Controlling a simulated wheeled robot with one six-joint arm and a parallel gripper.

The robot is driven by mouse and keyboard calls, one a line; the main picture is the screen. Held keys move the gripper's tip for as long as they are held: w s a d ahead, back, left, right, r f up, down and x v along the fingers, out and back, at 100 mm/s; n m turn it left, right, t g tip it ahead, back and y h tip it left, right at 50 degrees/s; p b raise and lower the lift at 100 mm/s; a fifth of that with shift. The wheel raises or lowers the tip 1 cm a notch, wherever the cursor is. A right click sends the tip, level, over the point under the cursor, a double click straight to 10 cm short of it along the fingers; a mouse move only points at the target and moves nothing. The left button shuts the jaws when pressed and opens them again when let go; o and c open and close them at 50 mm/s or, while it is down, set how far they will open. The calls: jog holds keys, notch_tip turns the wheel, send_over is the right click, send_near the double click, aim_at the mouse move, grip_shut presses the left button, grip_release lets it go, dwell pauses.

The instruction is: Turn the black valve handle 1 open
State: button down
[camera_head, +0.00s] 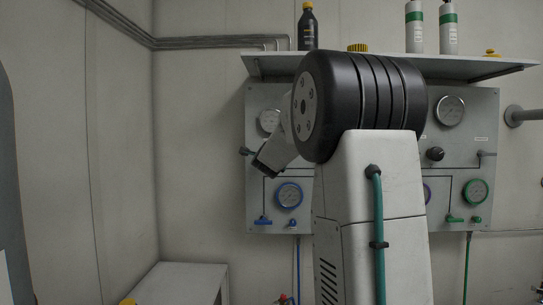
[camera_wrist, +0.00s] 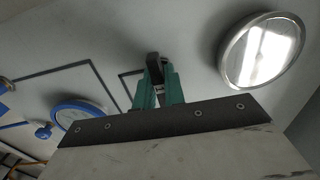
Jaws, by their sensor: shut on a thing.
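In the wrist view, my gripper (camera_wrist: 157,85) has two green fingers reaching up to the panel. They are shut on a black valve handle (camera_wrist: 153,57), whose dark end shows between and just above the fingertips. The lower part of the handle is hidden by the fingers. In the head view, my arm covers the middle of the grey panel (camera_head: 262,220), so the held handle and my fingertips cannot be made out there. A black round knob (camera_head: 435,154) shows on the right half of the panel, apart from my arm.
A large gauge (camera_wrist: 262,52) is right of my fingers, and a blue-rimmed gauge (camera_wrist: 80,115) is lower left. Above the panel, a shelf (camera_head: 480,66) carries a black bottle (camera_head: 307,28) and green-banded cylinders (camera_head: 448,28). A low table (camera_head: 180,283) stands at lower left.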

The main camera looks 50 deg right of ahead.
jog(key=shift+n, duration=0.4)
jog(key=n, duration=0.7)
jog(key=shift+n, duration=0.3)
jog(key=n, duration=0.3)
jog(key=shift+f+n, duration=0.1)
jog(key=shift+n, duration=2.1)
jog(key=c, duration=1.5)
grip_release()
